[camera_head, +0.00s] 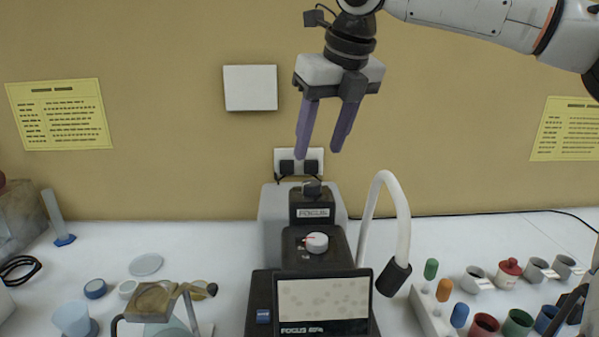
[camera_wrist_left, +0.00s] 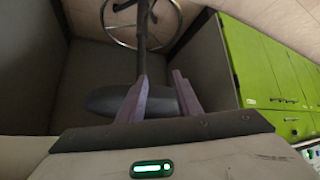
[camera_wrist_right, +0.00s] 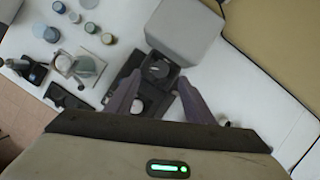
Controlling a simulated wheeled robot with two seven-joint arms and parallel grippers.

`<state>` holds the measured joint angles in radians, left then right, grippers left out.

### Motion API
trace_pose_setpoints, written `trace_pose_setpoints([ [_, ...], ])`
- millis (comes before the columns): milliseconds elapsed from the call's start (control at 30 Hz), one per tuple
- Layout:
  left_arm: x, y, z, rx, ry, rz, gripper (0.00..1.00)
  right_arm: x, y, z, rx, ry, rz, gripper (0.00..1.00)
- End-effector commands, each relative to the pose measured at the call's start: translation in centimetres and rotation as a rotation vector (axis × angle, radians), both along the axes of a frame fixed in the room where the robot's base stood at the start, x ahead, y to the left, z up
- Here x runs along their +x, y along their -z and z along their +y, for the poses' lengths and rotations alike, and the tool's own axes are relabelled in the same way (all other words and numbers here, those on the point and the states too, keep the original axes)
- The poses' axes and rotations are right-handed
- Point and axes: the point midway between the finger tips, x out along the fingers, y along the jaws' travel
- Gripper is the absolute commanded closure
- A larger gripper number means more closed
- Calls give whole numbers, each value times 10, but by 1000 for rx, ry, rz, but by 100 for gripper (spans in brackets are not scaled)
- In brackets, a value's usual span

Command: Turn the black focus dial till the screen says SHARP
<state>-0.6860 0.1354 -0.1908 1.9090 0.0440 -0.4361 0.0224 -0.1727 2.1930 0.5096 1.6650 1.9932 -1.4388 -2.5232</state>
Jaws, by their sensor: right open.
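The black focus dial (camera_head: 312,188) sits on top of a dark block labelled FOCUS on the instrument. It also shows in the right wrist view (camera_wrist_right: 157,69), between and beyond the fingertips. My right gripper (camera_head: 319,152) is open and empty, pointing down above the dial and apart from it. The instrument's screen (camera_head: 325,300) shows pale, blurry blobs; its lower strip reads FOCUS followed by small characters I cannot read clearly. My left gripper (camera_wrist_left: 160,82) is open and empty, away from the bench; it is outside the head view.
A white knob with a red mark (camera_head: 317,242) sits in front of the focus dial. A white hose with a black nozzle (camera_head: 392,278) arches at the right. Cups and coloured caps stand right; small dishes and a stand (camera_head: 152,302) are left. The space above the dial is clear.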

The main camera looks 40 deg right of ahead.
Motion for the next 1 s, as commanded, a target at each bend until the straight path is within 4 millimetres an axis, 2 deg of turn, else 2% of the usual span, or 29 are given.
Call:
trace_pose_setpoints([
  [300, 0, 0, 0, 0, 0, 1, 69, 21, 55, -6, 0, 0, 2, 52],
  [500, 0, 0, 0, 0, 0, 0, 69, 30, 77, -8, -1, 0, 1, 52],
  [867, 0, 0, 0, 1, -1, -1, 69, 33, 82, -8, 0, 0, -2, 52],
  [1000, 0, 0, 0, 1, -1, -1, 69, 32, 82, -8, 0, 0, -2, 72],
])
